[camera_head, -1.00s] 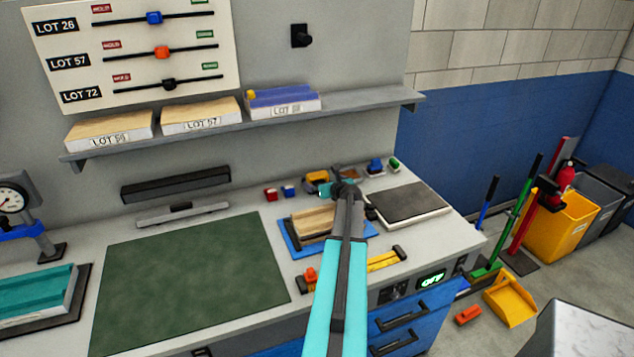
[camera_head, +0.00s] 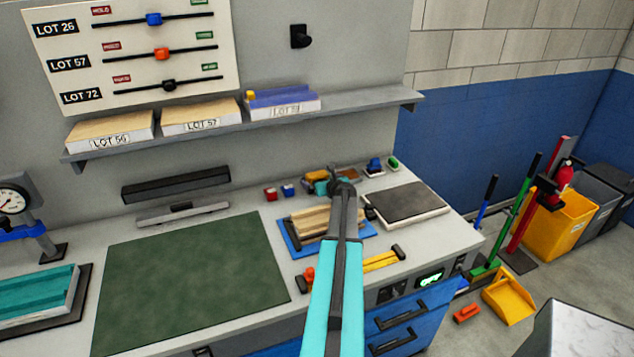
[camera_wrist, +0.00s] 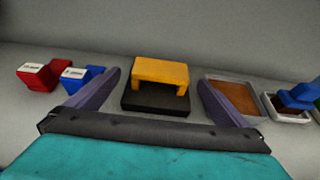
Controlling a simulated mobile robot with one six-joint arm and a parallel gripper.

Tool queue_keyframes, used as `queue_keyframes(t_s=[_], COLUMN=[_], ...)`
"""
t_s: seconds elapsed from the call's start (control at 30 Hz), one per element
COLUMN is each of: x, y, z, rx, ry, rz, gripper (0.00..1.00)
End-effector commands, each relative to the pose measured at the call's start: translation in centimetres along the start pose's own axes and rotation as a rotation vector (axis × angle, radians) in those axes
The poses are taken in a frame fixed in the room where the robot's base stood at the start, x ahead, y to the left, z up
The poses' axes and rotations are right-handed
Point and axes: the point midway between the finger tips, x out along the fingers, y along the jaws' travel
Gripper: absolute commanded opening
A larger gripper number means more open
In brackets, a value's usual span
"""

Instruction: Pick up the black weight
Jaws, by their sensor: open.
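The black weight (camera_wrist: 155,104) is a low black block with a yellow bridge-shaped handle (camera_wrist: 160,71) on top. In the wrist view it sits upright near the back wall, between my two fingers. My gripper (camera_wrist: 158,80) is open, with one finger to each side of the weight and a visible gap on both sides. In the head view my gripper (camera_head: 334,178) is at the back of the bench and partly hides the weight; only some yellow of its handle (camera_head: 316,175) shows there. I cannot tell the exact height of the fingers above the bench.
Left of the weight stand a red block (camera_wrist: 38,76) and a blue block (camera_wrist: 82,78). On the right are a brown-filled tray (camera_wrist: 236,97) and a small dish with a blue item (camera_wrist: 298,97). The wall is close behind. The green mat (camera_head: 190,275) is clear.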

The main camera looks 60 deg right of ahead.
Motion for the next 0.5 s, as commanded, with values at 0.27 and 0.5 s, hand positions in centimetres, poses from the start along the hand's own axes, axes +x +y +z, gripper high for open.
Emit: queue_keyframes(t_s=[0.27,0.5], x=[2.5,3.0], y=[0.1,0.1], z=[0.1,0.1], rx=[0.000,0.000], ry=[0.000,0.000], rz=[0.002,0.001], gripper=[1.00,1.00])
